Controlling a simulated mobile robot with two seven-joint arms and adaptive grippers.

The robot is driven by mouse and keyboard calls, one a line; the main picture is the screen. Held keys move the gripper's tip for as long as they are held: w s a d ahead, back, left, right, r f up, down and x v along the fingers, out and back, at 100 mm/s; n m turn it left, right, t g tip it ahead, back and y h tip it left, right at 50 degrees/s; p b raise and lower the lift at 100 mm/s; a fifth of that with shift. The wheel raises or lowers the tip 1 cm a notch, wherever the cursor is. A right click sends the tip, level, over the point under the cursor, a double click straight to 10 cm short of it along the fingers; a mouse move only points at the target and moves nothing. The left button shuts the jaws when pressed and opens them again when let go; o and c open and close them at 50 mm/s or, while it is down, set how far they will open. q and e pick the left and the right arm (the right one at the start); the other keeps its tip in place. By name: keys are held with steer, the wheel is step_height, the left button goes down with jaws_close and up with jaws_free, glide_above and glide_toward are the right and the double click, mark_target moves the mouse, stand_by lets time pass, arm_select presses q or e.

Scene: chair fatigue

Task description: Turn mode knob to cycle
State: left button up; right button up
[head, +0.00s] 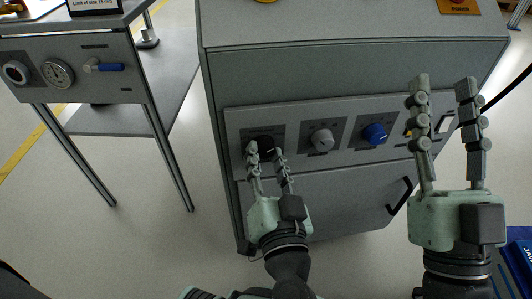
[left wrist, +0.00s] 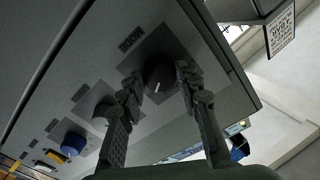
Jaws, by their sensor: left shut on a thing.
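The mode knob (head: 264,143) is black and sits at the left end of the grey front panel. In the left wrist view the knob (left wrist: 158,78) has a white pointer line, and a label reading MODE is beside it. My left gripper (head: 265,152) is at the knob, with one finger on each side, and is shut on it. The fingers hide part of the knob in the head view. My right gripper (head: 444,88) is open and empty, in front of the right part of the panel.
A grey knob (head: 322,140) and a blue knob (head: 375,134) are to the right on the same panel. A black handle (head: 399,196) is on the door below. A side table (head: 90,48) with a gauge and a blue-handled valve stands at the left.

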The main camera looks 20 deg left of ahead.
arm_select(q)
steer(key=shift+w+a+r, duration=0.1)
stand_by(0.3)
steer(key=o, duration=0.9)
steer(key=shift+o, duration=1.2)
